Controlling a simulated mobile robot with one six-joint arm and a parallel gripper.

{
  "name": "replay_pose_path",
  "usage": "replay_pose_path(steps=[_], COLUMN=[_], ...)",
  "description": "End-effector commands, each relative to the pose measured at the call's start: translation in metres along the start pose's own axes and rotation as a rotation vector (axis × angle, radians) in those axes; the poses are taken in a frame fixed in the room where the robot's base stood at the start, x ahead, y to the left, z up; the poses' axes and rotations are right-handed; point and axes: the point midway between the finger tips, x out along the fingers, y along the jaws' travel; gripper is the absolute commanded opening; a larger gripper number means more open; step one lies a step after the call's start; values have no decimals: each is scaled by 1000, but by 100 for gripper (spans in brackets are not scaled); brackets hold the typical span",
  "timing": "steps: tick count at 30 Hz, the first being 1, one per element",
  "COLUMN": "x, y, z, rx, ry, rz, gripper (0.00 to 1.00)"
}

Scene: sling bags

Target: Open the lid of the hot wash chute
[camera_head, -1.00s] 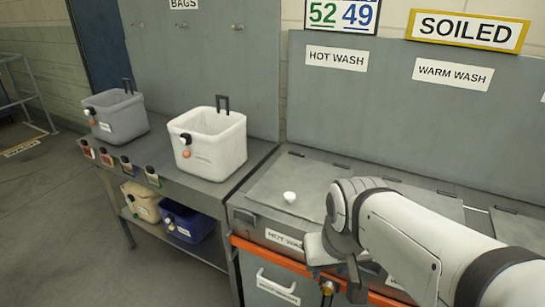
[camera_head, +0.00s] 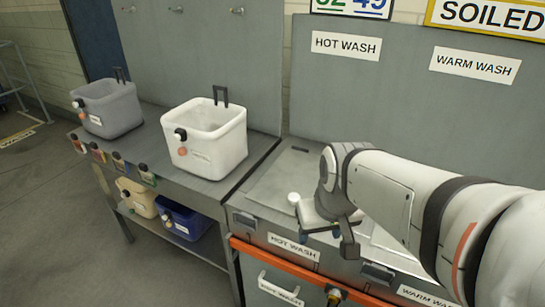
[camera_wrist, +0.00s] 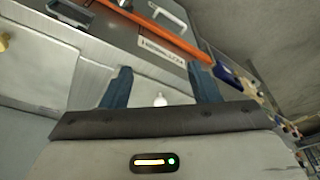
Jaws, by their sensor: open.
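The hot wash chute lid (camera_head: 285,172) is a flat grey panel lying closed in the counter, behind the front HOT WASH label (camera_head: 293,246). A small white knob (camera_head: 294,198) stands on it. My gripper (camera_head: 321,233) is open and empty, just right of the knob in the head view and partly covering the lid's right side. I cannot tell how high the fingers are above the lid.
A white bin (camera_head: 207,140) and a grey bin (camera_head: 108,107) stand on the table at left. A cream bin (camera_head: 138,196) and a blue bin (camera_head: 187,220) sit below. An orange rail (camera_head: 300,268) runs along the counter front. A tall grey panel (camera_head: 400,95) rises behind.

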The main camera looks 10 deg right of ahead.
Motion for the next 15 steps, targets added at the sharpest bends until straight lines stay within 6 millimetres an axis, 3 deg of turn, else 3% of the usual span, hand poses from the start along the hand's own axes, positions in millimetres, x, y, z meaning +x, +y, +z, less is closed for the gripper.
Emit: replay_pose_path(steps=[9,15], x=[67,102], y=[16,22], z=[-131,-183], rx=[-66,-98], ry=[82,125], rz=[-30,-34], gripper=[55,55])
